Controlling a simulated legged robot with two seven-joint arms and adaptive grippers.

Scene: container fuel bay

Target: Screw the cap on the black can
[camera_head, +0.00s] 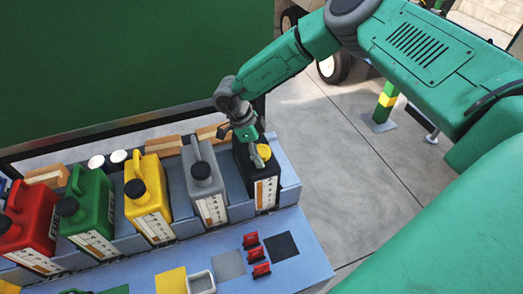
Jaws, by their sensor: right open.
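The black can (262,192) stands upright at the right end of a row of cans, with a white label on its front. A yellow cap (264,151) is at the top of the black can, between or just beside my fingers. Whether it is seated on the neck cannot be told, since my gripper partly hides it. My right gripper (259,158) points down over the black can, its fingers open at the cap. Its arm comes in from the upper right. My left gripper is not seen.
Grey (207,200), yellow (150,208), green (92,215) and red (33,222) cans stand to the left in the blue rack (289,178). In front lie red pieces (261,269), a white tray (201,282) and coloured squares.

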